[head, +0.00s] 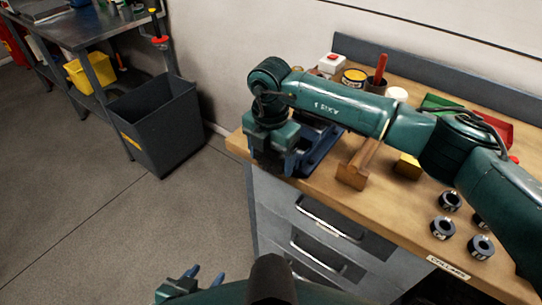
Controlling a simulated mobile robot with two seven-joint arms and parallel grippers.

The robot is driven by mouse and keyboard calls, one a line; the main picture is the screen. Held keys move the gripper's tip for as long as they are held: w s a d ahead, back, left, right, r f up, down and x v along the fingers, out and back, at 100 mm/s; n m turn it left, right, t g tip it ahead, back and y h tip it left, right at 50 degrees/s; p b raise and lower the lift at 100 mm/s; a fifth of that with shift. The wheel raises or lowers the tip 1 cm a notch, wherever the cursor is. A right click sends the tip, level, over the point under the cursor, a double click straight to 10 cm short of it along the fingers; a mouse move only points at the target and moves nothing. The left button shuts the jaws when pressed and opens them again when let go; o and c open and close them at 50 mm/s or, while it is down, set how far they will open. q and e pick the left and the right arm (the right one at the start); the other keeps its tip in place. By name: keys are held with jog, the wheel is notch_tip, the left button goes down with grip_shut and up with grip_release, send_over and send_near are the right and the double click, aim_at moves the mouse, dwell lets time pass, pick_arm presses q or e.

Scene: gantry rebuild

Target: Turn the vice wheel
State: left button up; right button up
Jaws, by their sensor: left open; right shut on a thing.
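The blue vice (322,148) sits on the near left corner of the wooden workbench (233,143). My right arm reaches across the bench from the right, and its gripper (272,162) points down at the front of the vice, at the bench edge. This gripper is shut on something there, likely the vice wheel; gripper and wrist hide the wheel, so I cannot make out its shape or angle. My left gripper (198,281) is low at the bottom of the view, open and empty, away from the bench.
Behind my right arm are a yellow tin (354,78), a red-button box (332,65) and green and red trays. A grey bin (160,125) stands left; the floor between is clear.

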jog(key=g+h+b, duration=0.1)
jog(key=h+b, duration=0.1)
jog(key=shift+w+a+f+g+h, duration=0.1)
jog(key=shift+a+f+g+h, duration=0.05)
jog(key=shift+g+h, duration=0.2)
jog(key=shift+g+h+b, duration=0.65)
jog(key=shift+b, duration=0.3)
pick_arm(q)
jog(key=shift+w+d+f+h, duration=0.2)
jog(key=shift+d+f+h, duration=0.25)
jog(key=shift+d, duration=0.4)
jog(key=shift+d+b, duration=0.1)
jog(key=shift+b, duration=0.2)
pick_arm(e)
jog(key=shift+h, duration=0.3)
pick_arm(q)
jog(key=shift+t, duration=0.3)
pick_arm(e)
jog(key=shift+g, duration=0.3)
pick_arm(q)
jog(key=shift+w, duration=0.1)
pick_arm(e)
jog(key=shift+r, duration=0.2)
pick_arm(q)
jog(key=shift+f, duration=0.1)
pick_arm(e)
jog(key=o, duration=1)
